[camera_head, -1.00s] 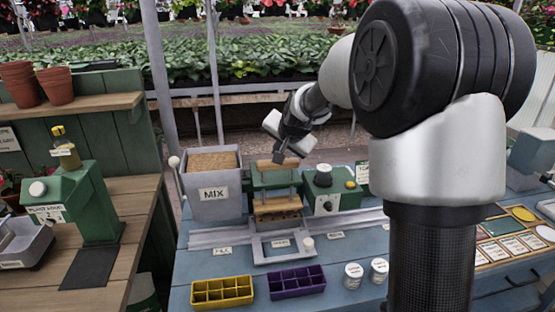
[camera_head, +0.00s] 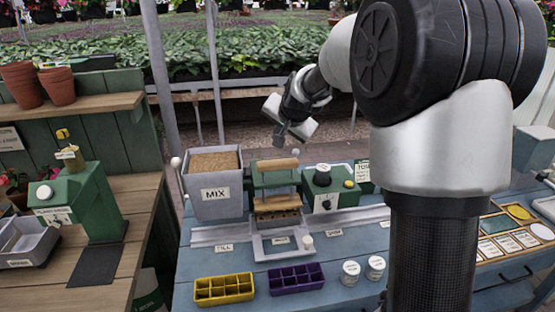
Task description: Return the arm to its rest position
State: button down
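My gripper (camera_head: 280,136) hangs above the blue-grey workbench, behind and just above the wooden handle of the green press (camera_head: 275,185). Its fingers look small and dark at this distance, and I cannot tell whether they are open or shut. No held object shows at it. My arm reaches from the right side of the view to the back of the bench, with its large black joint and white link covering much of the right half.
A grey MIX bin (camera_head: 214,196), a green control box (camera_head: 331,190), a yellow tray (camera_head: 223,289), a purple tray (camera_head: 296,278) and two white jars (camera_head: 350,272) stand on the bench. A wooden side table (camera_head: 128,205) is at left.

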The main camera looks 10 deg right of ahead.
dwell(0.4)
jog(key=s+a+r+n+g+p, duration=0.1)
jog(key=s+r+n+p, duration=0.3)
jog(key=s, duration=1)
jog(key=s+r+n+g+p, duration=0.15)
jog(key=s+r, duration=0.45)
jog(key=s, duration=0.8)
jog(key=s+f+n+g+h, duration=0.1)
jog(key=s+f+n, duration=0.1)
jog(key=s, duration=0.9)
jog(key=shift+s+d+f, duration=0.25)
jog(key=shift+s+d, duration=0.1)
jog(key=shift+d, duration=0.1)
